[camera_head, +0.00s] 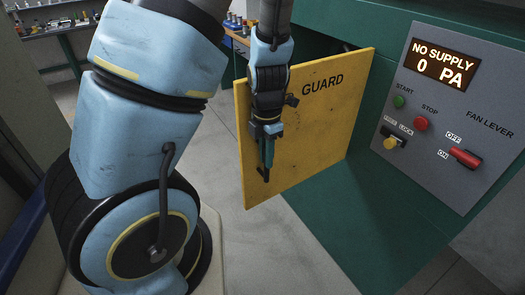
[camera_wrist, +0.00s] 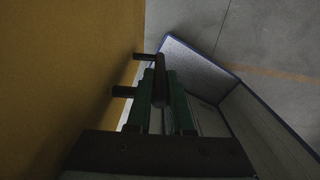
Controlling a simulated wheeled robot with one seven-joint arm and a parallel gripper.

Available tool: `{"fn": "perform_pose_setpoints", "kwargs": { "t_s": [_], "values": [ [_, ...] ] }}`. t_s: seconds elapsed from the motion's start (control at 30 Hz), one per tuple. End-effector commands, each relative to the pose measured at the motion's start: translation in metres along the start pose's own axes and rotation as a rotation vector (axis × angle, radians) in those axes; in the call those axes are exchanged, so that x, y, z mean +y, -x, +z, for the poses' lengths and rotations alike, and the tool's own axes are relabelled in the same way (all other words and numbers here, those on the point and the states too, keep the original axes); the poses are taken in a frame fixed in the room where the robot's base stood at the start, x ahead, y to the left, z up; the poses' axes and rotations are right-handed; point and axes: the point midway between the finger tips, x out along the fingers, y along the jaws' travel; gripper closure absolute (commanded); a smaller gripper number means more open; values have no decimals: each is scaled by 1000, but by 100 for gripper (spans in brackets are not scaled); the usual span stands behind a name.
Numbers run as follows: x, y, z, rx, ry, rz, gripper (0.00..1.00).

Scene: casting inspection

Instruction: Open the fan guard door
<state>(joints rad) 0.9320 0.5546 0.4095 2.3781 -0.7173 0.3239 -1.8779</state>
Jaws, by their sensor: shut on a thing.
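The fan guard door (camera_head: 315,130) is a yellow panel marked GUARD. In the head view it stands swung out from the green cabinet, with a dark gap showing behind its top edge. In the wrist view the yellow door (camera_wrist: 65,80) fills the left side. A dark bar handle (camera_wrist: 160,72) stands off it on two short posts. My gripper (camera_wrist: 166,108) has its green fingers on either side of this bar, shut on it. In the head view my gripper (camera_head: 265,160) points down in front of the door face and hides part of the handle.
A grey control panel (camera_head: 420,88) at right reads NO SUPPLY, 0 PA. It carries a green start button (camera_head: 399,101), a red stop button (camera_head: 421,123), a yellow knob (camera_head: 390,143) and a red fan lever (camera_head: 465,158). Bare floor (camera_head: 290,255) lies below the door.

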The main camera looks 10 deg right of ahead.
Motion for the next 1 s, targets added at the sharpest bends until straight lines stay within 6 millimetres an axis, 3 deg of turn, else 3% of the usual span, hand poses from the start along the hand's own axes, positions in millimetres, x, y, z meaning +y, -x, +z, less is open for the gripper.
{"fn": "perform_pose_setpoints", "kwargs": {
  "t_s": [0.33, 0.37, 0.6, 1.0],
  "values": [
    [0, 0, 2, -3, 1, 1, 100],
    [0, 0, 2, -3, 0, 1, 78],
    [-1, 0, 2, -2, 0, 0, 51],
    [0, 8, 2, -4, -2, 3, 50]
  ]
}}
